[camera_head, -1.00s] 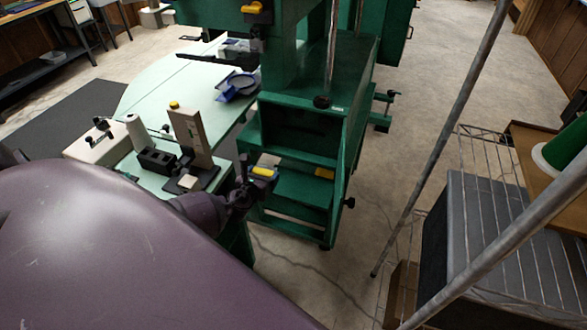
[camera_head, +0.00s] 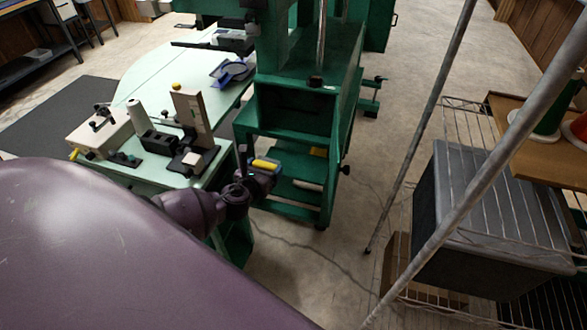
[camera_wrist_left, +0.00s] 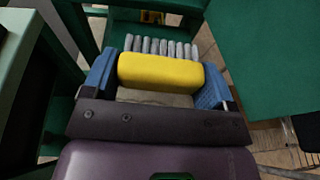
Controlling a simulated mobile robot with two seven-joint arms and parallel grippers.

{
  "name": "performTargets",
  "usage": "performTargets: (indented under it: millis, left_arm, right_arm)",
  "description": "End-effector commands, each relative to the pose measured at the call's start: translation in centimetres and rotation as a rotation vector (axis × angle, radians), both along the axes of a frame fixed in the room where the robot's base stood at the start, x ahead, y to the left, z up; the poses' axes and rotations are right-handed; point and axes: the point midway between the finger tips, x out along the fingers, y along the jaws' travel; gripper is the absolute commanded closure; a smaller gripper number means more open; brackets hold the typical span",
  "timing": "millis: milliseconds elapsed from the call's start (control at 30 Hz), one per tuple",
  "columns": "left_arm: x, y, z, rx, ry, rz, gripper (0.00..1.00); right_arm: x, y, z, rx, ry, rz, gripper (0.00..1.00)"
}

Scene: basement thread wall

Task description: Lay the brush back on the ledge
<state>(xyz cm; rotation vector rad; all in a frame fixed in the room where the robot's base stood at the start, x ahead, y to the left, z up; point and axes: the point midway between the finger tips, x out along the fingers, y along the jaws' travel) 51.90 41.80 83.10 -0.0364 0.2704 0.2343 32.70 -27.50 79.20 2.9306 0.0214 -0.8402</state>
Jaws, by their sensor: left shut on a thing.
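My left gripper (camera_head: 264,172) is in front of the green machine stand. It is shut on the brush (camera_head: 265,164), which has a yellow block. In the left wrist view the brush (camera_wrist_left: 160,71) lies crosswise between two blue fingers, with a row of grey bristle tufts along its far side. The stand's green shelf (camera_head: 290,166) is behind and beside the gripper. I cannot tell for sure which surface is the ledge. The brush appears held clear of the shelf. My right gripper is not in view.
A pale green table (camera_head: 140,178) with a white spool and small fixtures stands left of the gripper. A wire rack with a dark grey box (camera_head: 480,205) stands at right. Open floor lies between stand and rack.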

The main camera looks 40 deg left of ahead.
Motion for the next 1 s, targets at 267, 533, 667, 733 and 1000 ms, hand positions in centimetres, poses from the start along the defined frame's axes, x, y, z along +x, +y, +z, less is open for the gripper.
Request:
performTargets:
  millis: [267, 533, 667, 733, 1000]
  left_arm:
    - [-1.0, -7.9, 7.0, -0.003, -0.004, -0.093, 0.40]
    - [-2.1, -15.1, 13.1, -0.003, -0.003, -0.172, 0.40]
    - [-2.4, -17.3, 15.0, -0.001, -0.002, -0.196, 0.40]
    - [-2.5, -18.3, 15.9, -0.002, -0.002, -0.206, 0.40]
    - [-2.9, -21.1, 18.2, -0.004, 0.003, -0.237, 0.40]
  right_arm:
    - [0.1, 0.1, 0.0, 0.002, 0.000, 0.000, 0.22]
    - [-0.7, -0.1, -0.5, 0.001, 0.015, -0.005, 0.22]
    - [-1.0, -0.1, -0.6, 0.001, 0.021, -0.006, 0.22]
    - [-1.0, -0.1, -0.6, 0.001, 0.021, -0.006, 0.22]
    - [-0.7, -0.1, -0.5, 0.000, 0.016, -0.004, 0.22]
